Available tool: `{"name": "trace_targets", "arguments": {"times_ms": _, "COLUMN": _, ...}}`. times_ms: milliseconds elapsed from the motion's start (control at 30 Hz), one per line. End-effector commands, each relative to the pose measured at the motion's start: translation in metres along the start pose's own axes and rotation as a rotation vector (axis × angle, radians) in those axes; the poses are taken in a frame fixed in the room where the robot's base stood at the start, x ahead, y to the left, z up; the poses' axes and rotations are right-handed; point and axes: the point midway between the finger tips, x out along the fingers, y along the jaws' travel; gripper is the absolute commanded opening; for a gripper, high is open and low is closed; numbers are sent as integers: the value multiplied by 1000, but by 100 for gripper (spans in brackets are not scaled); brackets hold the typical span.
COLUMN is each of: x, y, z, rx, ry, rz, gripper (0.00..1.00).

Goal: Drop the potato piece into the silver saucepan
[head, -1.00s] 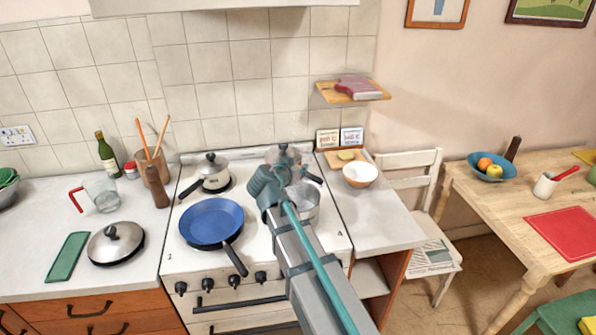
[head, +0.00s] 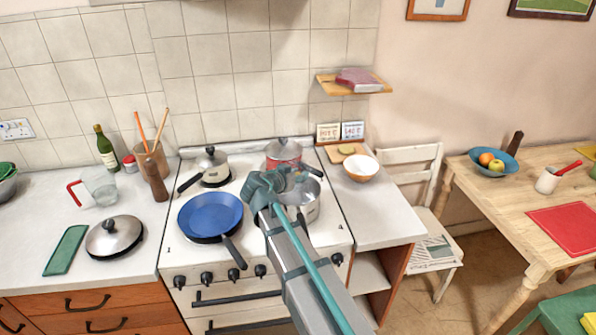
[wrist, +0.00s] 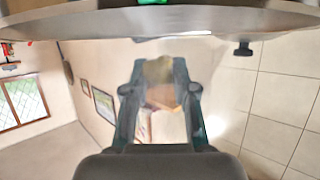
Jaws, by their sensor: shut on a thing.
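The silver saucepan (head: 308,211) stands on the front right of the stove, its left side covered by my arm. My gripper (head: 284,180) is over the left rear part of its opening in the head view. In the wrist view my gripper (wrist: 160,88) has its fingers shut on a pale yellow-brown piece, the potato piece (wrist: 158,68). The potato piece cannot be made out in the head view. I cannot tell its exact height above the saucepan.
A red pot with a lid (head: 284,152) stands just behind the gripper. A blue frying pan (head: 210,216) and a lidded cream saucepan (head: 211,166) are to the left. A white bowl (head: 361,168) and a board with a yellowish item (head: 346,149) are to the right.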

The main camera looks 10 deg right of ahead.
Motion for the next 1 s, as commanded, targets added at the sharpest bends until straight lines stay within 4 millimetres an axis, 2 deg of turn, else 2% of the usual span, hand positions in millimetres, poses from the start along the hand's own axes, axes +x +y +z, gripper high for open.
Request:
{"name": "trace_targets", "arguments": {"times_ms": 267, "x": 1, "y": 0, "z": 1, "rx": 0, "ry": 0, "rz": 0, "gripper": 3}}
{"name": "trace_targets", "arguments": {"times_ms": 300, "x": 0, "y": 0, "z": 1, "rx": 0, "ry": 1, "rz": -1, "gripper": 33}}
{"name": "trace_targets", "arguments": {"times_ms": 433, "x": 0, "y": 0, "z": 1, "rx": 0, "ry": 0, "rz": -1, "gripper": 55}}
{"name": "trace_targets", "arguments": {"times_ms": 800, "x": -2, "y": 0, "z": 1, "rx": 0, "ry": 0, "rz": -1, "gripper": 56}}
{"name": "trace_targets", "arguments": {"times_ms": 1000, "x": -23, "y": 1, "z": 1, "rx": 0, "ry": 1, "rz": -3, "gripper": 56}}
